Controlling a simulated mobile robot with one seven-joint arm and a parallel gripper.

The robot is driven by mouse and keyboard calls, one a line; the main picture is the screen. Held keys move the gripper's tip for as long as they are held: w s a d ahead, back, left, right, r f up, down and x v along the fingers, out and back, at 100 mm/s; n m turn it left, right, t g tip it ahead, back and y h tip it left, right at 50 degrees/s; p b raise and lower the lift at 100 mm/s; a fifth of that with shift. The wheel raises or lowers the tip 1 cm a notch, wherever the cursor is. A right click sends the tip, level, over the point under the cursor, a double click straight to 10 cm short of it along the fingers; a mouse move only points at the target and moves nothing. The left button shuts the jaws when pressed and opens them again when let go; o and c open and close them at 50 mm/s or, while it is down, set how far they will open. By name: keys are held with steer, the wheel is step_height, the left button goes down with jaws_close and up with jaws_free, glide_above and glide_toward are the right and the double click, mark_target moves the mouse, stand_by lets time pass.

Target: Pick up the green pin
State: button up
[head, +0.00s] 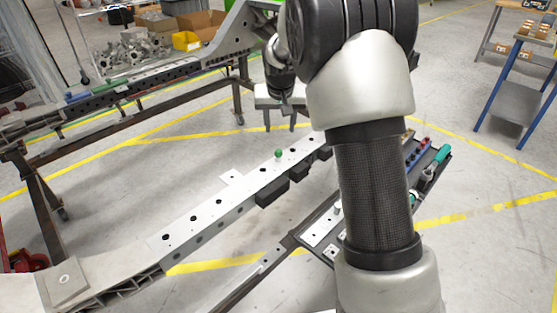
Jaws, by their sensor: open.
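The green pin (279,154) stands on the top face of the near light-metal chassis rail (208,217), toward its far end. Only its rounded green head shows clearly. My gripper (280,127) hangs beyond and above the pin in the picture, with its two fingers pointing down and spread apart. Nothing shows between the fingers. The distance in depth between the fingers and the pin is hard to judge. My arm covers the right middle of the view.
A row of dark holes runs along the rail. A tool tray (322,228) with a green-handled tool (441,155) lies to the right, partly behind my arm. A second rail (150,78) runs behind at left. A blue-framed cart (515,98) stands far right.

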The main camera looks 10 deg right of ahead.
mark_target(279, 151)
steer(key=b+x, duration=0.3)
steer(key=x, duration=1.2)
steer(key=shift+w, duration=0.25)
jaws_close()
step_height(279, 151, up, 10)
steer(key=p, duration=0.2)
steer(key=shift+r+p, duration=0.2)
steer(key=shift+p, duration=0.1)
